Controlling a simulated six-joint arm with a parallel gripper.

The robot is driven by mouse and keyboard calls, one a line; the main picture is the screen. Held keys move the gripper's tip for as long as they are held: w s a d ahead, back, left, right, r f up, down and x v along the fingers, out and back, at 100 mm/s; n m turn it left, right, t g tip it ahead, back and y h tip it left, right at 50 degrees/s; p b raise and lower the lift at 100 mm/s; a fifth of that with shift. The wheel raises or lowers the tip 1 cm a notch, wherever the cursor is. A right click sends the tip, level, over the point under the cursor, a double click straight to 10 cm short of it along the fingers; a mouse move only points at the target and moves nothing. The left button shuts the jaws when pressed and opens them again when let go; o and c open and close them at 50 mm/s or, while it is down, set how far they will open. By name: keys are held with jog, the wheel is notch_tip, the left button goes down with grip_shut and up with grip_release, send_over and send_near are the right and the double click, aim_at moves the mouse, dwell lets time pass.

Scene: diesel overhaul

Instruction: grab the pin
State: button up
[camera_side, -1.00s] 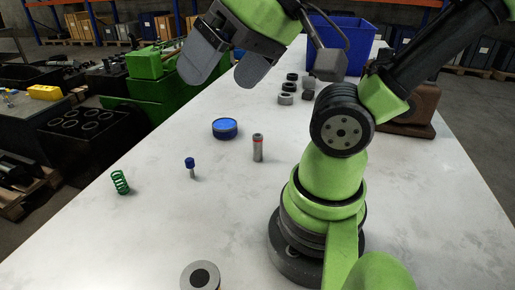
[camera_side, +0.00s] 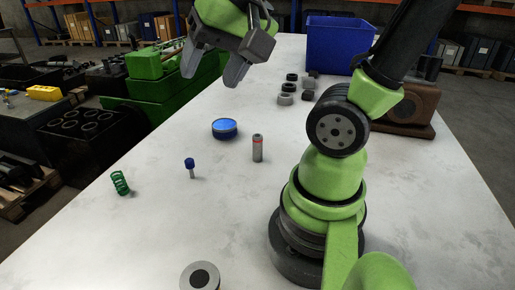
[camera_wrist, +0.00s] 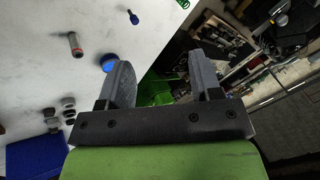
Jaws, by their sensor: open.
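In the wrist view the pin (camera_wrist: 75,44) shows at the upper left. A blue-headed bolt-like part (camera_side: 190,168) stands to its left and nearer the side camera. My gripper (camera_side: 212,76) is above the table, beyond the pin and to its left in the side view. In the wrist view its two grey fingers (camera_wrist: 160,72) are apart with nothing between them.
A round blue-topped part (camera_side: 225,128) lies near the pin. A green spring (camera_side: 120,183) and a grey ring part (camera_side: 200,276) are at the front. Several small rings (camera_side: 285,99) and a blue bin (camera_side: 340,46) are at the back.

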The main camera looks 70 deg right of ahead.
jog(key=w+d+f+m+g+h, duration=0.1)
jog(key=w+d+f+m+g, duration=0.2)
jog(key=d+m, duration=0.4)
jog(key=m+g, duration=0.3)
jog(key=m, duration=1.1)
send_over(257, 135)
jog(key=a, duration=0.1)
notch_tip(257, 135, down, 14)
jog(key=shift+r, duration=0.15)
jog(key=shift+m, duration=0.6)
jog(key=f, duration=0.4)
jog(key=shift+s+d+f, duration=0.2)
jog(key=shift+f, duration=0.1)
jog(key=shift+w+d+f, duration=0.1)
jog(key=shift+f, duration=1.45)
jog(key=shift+w+d+f, duration=0.1)
jog(key=shift+f, duration=1.4)
jog(key=shift+c, duration=0.4)
grip_shut()
